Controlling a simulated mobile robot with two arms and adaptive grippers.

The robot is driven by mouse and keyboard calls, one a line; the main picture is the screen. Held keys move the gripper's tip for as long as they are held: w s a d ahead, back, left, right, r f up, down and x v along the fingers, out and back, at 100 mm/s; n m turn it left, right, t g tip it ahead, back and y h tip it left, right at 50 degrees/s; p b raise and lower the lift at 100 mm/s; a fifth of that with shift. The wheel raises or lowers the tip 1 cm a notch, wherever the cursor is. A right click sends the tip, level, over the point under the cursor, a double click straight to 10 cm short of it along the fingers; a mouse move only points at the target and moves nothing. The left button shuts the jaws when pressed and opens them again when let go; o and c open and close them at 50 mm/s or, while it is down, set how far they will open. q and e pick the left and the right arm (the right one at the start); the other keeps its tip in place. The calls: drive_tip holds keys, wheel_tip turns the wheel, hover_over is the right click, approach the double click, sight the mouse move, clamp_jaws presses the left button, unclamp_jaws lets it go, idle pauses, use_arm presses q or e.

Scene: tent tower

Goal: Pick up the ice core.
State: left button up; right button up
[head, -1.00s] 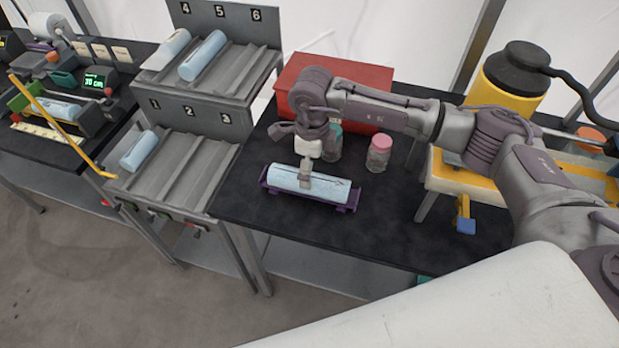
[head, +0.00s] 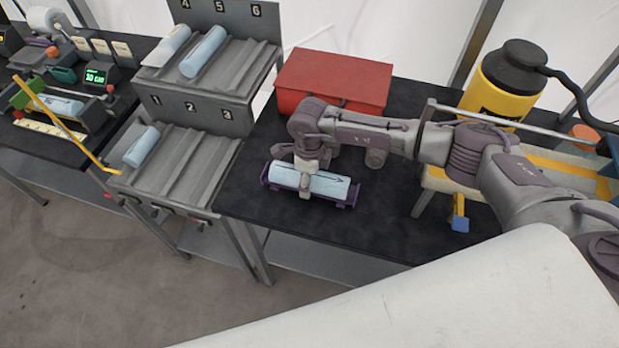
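A pale blue ice core (head: 331,186) with a dark line along it lies in a purple cradle (head: 347,206) on the black table. My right gripper (head: 305,187) comes down over the core left of its middle, with a finger in front of its near side. The far finger is hidden, so I cannot tell whether the gripper is open or shut on the core. The core still sits in the cradle. My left gripper is not in view.
A numbered grey rack (head: 176,178) to the left holds more pale blue cores. A red box (head: 333,80) stands behind my arm, and a jar (head: 376,158) is partly hidden by it. A yellow jug (head: 507,82) stands at the back right. The table front is clear.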

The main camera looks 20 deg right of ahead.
clamp_jaws()
drive_tip(key=shift+r, duration=0.1)
